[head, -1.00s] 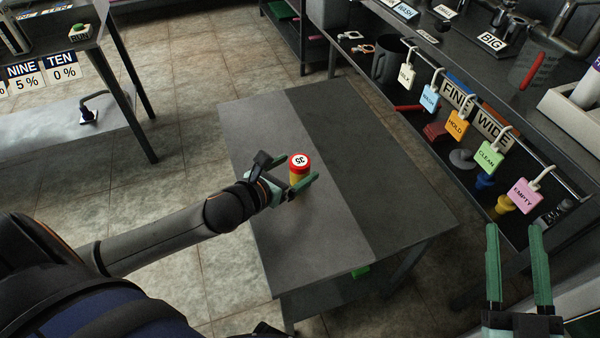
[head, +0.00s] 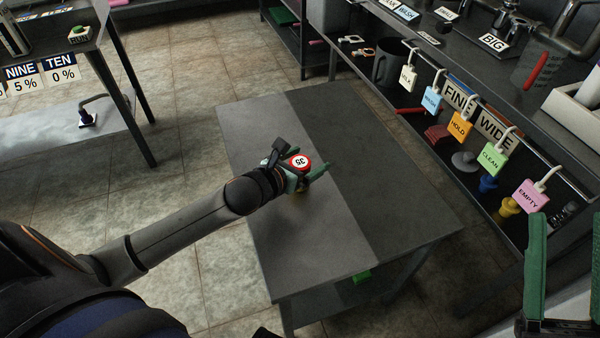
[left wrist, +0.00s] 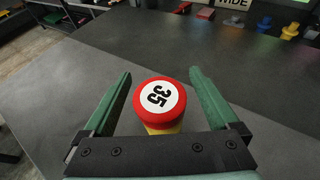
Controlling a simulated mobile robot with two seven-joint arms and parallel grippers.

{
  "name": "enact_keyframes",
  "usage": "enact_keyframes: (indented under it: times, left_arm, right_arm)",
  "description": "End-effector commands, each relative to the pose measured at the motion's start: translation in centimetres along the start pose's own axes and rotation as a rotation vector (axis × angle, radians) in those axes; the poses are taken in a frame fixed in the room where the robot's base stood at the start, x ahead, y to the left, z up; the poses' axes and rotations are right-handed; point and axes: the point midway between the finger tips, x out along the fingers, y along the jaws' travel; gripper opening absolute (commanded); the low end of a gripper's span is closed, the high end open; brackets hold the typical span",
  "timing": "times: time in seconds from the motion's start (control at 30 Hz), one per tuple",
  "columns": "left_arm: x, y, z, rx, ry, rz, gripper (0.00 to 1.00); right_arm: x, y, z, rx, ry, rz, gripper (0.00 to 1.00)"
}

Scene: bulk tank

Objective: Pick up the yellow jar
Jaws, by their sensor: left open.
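The yellow jar (left wrist: 165,129) has a red lid with a white disc marked 35. Its lid (head: 298,162) shows in the head view over the grey table (head: 270,110), and its yellow body is mostly hidden there by my gripper. My left gripper (head: 303,174) is around the jar, one finger on each side. In the left wrist view the fingers (left wrist: 162,82) are apart, with gaps between them and the lid. My right gripper (head: 553,262) is at the lower right of the head view, its two fingers apart and empty, away from the table.
A rack on the right carries coloured tags, with the pink EMPTY tag (head: 530,197) nearest. A blue object (head: 489,183) and a yellow object (head: 509,207) stand on its shelf. A second table (head: 60,45) is at the left. The table around the jar is otherwise clear.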

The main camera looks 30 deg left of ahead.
Motion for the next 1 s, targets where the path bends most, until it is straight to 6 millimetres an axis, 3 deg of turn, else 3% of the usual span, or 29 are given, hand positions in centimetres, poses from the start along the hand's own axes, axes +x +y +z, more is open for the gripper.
enact_keyframes:
  times: [0.07,0.87,1.0]
  left_arm:
    - [-0.01,0.00,0.01,0.000,0.000,0.000,0.90]
    - [-0.03,0.02,-0.01,0.000,0.000,0.000,0.00]
    - [-0.03,0.02,0.05,0.000,-0.001,0.000,0.00]
  right_arm:
    - [0.00,0.00,0.01,0.000,-0.001,0.000,0.52]
    - [-0.01,-0.02,0.09,0.002,-0.004,0.000,0.52]
    - [-0.01,-0.02,0.10,0.002,-0.004,0.000,0.52]
